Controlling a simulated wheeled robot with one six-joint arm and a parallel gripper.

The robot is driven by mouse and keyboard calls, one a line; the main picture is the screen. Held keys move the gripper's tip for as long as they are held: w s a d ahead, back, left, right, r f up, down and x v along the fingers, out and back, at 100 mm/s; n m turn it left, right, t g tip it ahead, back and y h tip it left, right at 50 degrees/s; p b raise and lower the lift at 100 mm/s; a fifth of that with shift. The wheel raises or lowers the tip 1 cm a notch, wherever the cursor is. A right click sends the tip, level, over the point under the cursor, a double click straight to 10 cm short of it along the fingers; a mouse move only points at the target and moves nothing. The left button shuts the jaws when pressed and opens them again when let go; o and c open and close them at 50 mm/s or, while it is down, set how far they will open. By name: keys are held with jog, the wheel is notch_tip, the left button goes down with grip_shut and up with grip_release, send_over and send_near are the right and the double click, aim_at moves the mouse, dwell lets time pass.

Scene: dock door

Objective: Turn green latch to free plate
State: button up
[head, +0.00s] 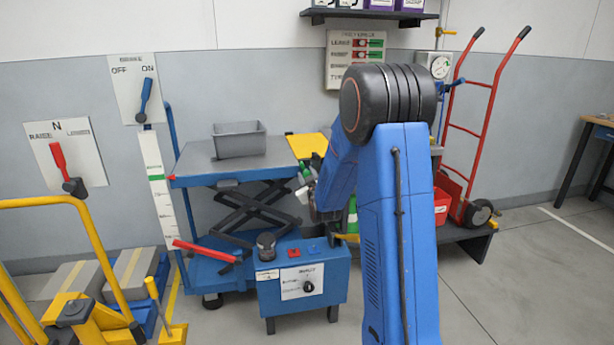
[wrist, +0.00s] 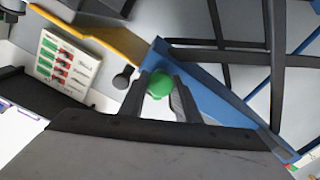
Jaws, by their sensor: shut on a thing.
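The green latch (wrist: 159,86) shows in the wrist view as a round green knob beside the blue edge of the lift table. My gripper (wrist: 161,79) has one finger on each side of it and is shut on it. The yellow plate (wrist: 105,27) extends from the table edge toward the upper left in the wrist view. In the head view the yellow plate (head: 307,145) lies at the right end of the lift table, next to my arm. My arm hides much of that end, and I cannot clearly make out the fingertips there.
The lift table (head: 196,165) carries a grey bin (head: 239,139). A blue control box (head: 303,285) stands in front of it. A black knob (wrist: 124,77) sits close to my left finger in the wrist view. A red hand truck (head: 480,130) stands at the right.

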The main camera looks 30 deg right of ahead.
jog(key=n, duration=0.6)
jog(key=shift+a+f, duration=0.1)
jog(key=n, duration=0.6)
jog(key=shift+f+n, duration=0.15)
jog(key=shift+n, duration=0.25)
jog(key=o, duration=1)
jog(key=shift+s, duration=0.1)
